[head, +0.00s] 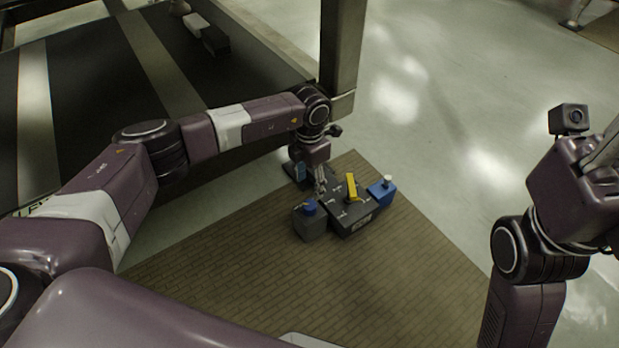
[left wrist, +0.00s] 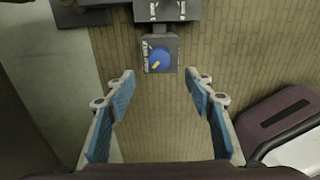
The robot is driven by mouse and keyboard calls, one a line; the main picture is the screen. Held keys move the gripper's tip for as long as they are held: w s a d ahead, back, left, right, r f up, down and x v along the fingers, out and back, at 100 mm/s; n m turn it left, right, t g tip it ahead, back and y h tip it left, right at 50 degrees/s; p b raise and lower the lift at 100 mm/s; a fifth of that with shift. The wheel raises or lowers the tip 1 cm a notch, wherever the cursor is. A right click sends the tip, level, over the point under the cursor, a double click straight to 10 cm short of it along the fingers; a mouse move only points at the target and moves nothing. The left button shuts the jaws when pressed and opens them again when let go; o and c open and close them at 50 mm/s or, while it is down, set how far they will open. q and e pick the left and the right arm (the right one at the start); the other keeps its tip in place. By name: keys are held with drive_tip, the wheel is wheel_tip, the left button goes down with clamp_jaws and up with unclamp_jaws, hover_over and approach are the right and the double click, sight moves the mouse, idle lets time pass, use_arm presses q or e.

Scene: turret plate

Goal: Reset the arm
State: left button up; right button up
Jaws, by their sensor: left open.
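My left gripper (head: 320,184) hangs low beside a group of small control boxes. In the left wrist view its two blue-padded fingers (left wrist: 162,84) are apart with nothing between them. Just beyond the fingertips is a grey box with a blue knob (left wrist: 160,60) that has a yellow mark; in the head view this box (head: 311,228) stands at the near left of the group. Next to it is a dark box (head: 348,216) with a yellow lever (head: 351,187). A blue box (head: 382,194) with a white top is at the right. My right gripper is out of view.
The boxes stand on a brown slatted surface (head: 400,270) with free room in front. A large dark framed platform (head: 90,85) lies at the left, with a post (head: 340,45) near its corner. Pale floor (head: 440,100) is open beyond. My right arm stands at the right edge.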

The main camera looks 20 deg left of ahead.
use_arm(q)
drive_tip(key=shift+r, duration=0.75)
